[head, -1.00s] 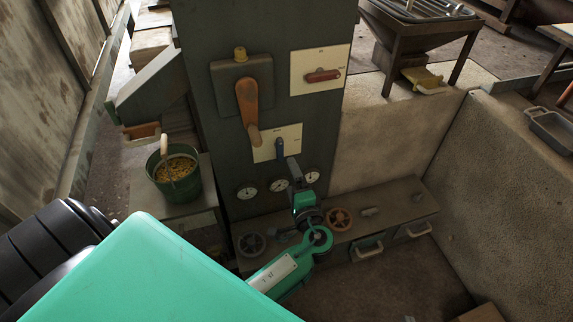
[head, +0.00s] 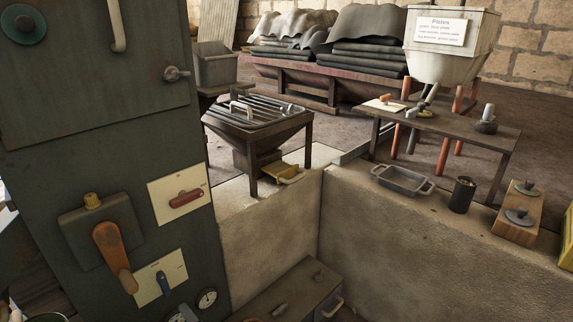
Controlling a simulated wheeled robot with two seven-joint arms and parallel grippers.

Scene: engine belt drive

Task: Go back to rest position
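Neither of my grippers shows in the head view now, and no part of my arms is in sight. The control cabinet (head: 60,165) stands at the left. It carries an orange lever (head: 113,255), a red switch (head: 186,198) on a white plate, a blue switch (head: 163,283) on another white plate, and a round gauge (head: 207,299). The orange lever slants down to the right.
A low concrete wall (head: 400,250) runs along the right, bearing a metal tray (head: 402,181), a dark cup (head: 462,194) and a wooden block (head: 518,212). A grill stand (head: 257,122), a table (head: 480,133) and a white hopper (head: 452,55) stand beyond. A drawer bench (head: 290,290) lies below.

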